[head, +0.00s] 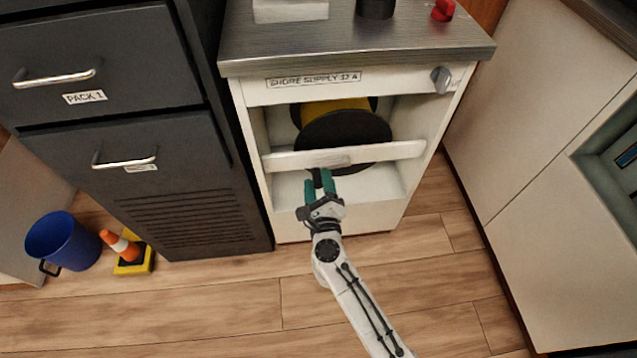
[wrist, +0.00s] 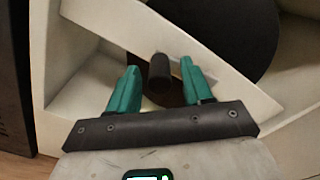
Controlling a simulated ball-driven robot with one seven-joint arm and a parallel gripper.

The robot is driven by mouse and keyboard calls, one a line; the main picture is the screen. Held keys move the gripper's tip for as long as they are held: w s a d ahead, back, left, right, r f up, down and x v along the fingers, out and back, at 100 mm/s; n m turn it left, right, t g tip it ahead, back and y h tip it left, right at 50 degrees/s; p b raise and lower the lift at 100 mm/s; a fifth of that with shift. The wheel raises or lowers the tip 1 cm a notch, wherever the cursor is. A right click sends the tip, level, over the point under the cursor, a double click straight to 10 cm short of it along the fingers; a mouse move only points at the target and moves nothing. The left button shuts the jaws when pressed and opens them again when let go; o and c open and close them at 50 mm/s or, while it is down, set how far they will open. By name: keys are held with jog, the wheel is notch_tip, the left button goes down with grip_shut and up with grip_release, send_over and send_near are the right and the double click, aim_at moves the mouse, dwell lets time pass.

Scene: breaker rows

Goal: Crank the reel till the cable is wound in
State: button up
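The reel (head: 345,135) sits in the open bay of a white cabinet, with a black disc in front and yellow cable (head: 335,106) showing above it. A pale bar (head: 390,152) crosses the bay in front of the disc. A short black crank handle (wrist: 160,72) sticks out near the bar in the wrist view. My gripper (head: 320,180) is in front of the bar. Its two green fingers (wrist: 160,85) are apart, one on each side of the handle, with a visible gap on both sides.
The cabinet top (head: 350,40) carries a pale box, a black cylinder and a red object. A grey knob (head: 441,79) is at its upper right front. Dark drawers (head: 110,70) stand left. A blue bucket (head: 62,240) and an orange cone (head: 120,246) are on the floor.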

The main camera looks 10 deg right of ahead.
jog(key=shift+s, duration=0.1)
jog(key=s+p, duration=0.1)
jog(key=s, duration=0.9)
jog(key=shift+s+p, duration=0.3)
jog(key=shift+p, duration=0.1)
jog(key=w+m, duration=0.2)
jog(key=w, duration=0.2)
jog(key=w+m, duration=0.2)
jog(key=w, duration=0.1)
jog(key=w+m+p, duration=0.1)
jog(key=w+m, duration=0.2)
jog(key=w, duration=0.1)
jog(key=shift+w+r, duration=0.2)
jog(key=shift+w, duration=0.15)
jog(key=shift+c, duration=0.3)
jog(key=shift+a, duration=0.1)
grip_shut()
